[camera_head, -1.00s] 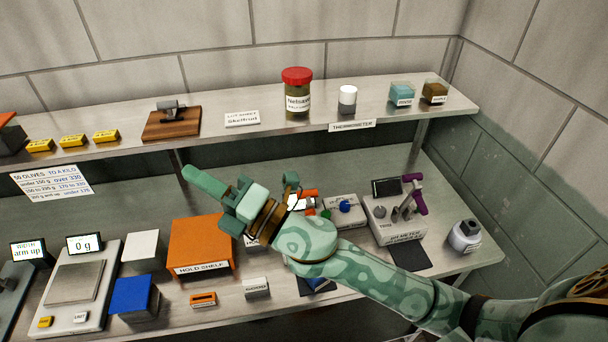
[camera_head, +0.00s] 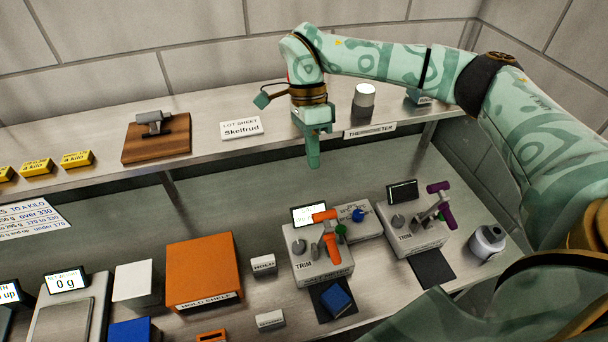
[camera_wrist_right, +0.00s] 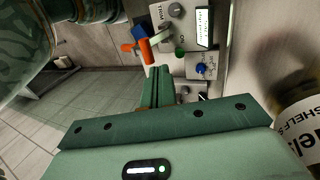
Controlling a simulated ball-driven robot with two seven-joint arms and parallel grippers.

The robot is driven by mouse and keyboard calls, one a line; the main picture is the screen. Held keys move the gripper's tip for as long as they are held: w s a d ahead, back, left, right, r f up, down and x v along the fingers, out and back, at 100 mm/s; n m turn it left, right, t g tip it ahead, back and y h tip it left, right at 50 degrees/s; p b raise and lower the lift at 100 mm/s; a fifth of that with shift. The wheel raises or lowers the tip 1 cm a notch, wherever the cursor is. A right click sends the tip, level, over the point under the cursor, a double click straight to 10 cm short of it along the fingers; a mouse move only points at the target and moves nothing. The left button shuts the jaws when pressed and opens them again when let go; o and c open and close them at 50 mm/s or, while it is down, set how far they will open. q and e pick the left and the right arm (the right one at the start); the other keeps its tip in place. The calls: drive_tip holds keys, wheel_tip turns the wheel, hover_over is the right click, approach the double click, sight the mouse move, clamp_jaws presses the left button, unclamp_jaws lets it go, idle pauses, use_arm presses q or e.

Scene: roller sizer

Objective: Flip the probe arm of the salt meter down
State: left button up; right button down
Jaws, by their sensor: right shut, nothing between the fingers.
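The meter with the orange probe arm (camera_head: 320,265) stands on the lower bench with a TRIM knob and a small lit screen. Its orange arm (camera_head: 331,243) stands raised, with a crosspiece on top; it also shows in the right wrist view (camera_wrist_right: 144,42). A second meter (camera_head: 412,234) with a raised purple arm (camera_head: 442,205) stands to its right; it was labelled as a pH meter in the earlier view. My right gripper (camera_head: 313,165) points down, shut and empty, above and behind the orange-armed meter. My left gripper is out of view.
A blue block (camera_head: 336,299) lies on a dark mat before the orange-armed meter. A box with a blue knob (camera_head: 358,215) sits between the meters. The orange hold shelf (camera_head: 203,268) stands left. The upper shelf edge (camera_head: 220,160) runs close behind my gripper.

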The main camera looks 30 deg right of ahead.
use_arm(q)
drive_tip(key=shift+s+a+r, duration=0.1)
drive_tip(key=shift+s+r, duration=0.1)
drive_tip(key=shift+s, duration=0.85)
use_arm(e)
drive_tip(key=x, duration=0.9)
drive_tip(key=shift+s+d+f, duration=0.2)
drive_tip(key=shift+s+d, duration=0.05)
drive_tip(key=shift+s, duration=0.2)
